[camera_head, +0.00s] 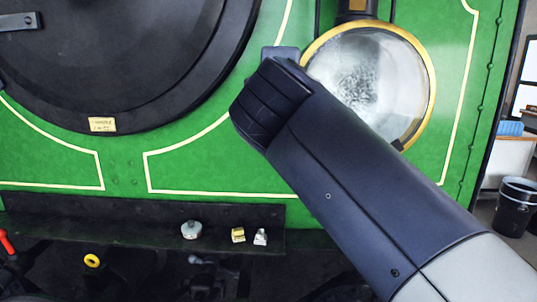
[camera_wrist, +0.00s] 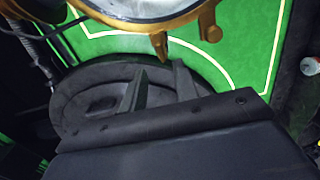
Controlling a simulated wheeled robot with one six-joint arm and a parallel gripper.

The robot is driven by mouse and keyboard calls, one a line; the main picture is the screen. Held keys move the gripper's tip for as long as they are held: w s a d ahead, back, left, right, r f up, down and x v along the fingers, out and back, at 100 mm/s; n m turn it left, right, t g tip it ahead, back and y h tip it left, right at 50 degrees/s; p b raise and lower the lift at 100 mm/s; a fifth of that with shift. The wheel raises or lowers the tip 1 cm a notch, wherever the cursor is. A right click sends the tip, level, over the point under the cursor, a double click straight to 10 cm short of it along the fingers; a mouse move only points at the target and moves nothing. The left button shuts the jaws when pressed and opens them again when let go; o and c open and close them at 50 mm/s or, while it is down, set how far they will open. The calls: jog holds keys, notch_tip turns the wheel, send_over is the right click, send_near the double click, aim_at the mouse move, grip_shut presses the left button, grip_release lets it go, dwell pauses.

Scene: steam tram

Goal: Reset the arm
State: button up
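My arm (camera_head: 370,190) reaches up from the lower right in the head view, in front of the green tram front. Its dark end joint sits left of a round brass-rimmed lamp (camera_head: 368,80) and overlaps its edge in the picture. My gripper's fingers are hidden in the head view. In the wrist view my gripper (camera_wrist: 160,82) shows two grey fingers standing apart with nothing between them. I cannot tell whether anything touches.
A dark ledge (camera_head: 130,222) below the green panel (camera_head: 200,160) holds a grey round part (camera_head: 191,230), a brass piece (camera_head: 238,235) and a silver piece (camera_head: 260,237). A yellow ring (camera_head: 92,260) is lower left. A black bucket (camera_head: 514,205) stands at the far right.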

jog(key=w, duration=0.2)
jog(key=w+p, duration=0.1)
jog(key=w, duration=0.2)
jog(key=shift+w+d, duration=0.2)
jog(key=shift+w, duration=0.1)
jog(key=s+b, duration=0.2)
jog(key=s, duration=0.9)
jog(key=w+n+p, duration=1.1)
jog(key=n+p, duration=0.1)
jog(key=n, duration=0.1)
jog(key=shift+a+r+p, duration=0.2)
jog(key=shift+r+p, duration=0.05)
jog(key=shift+p, duration=0.15)
dwell(0.4)
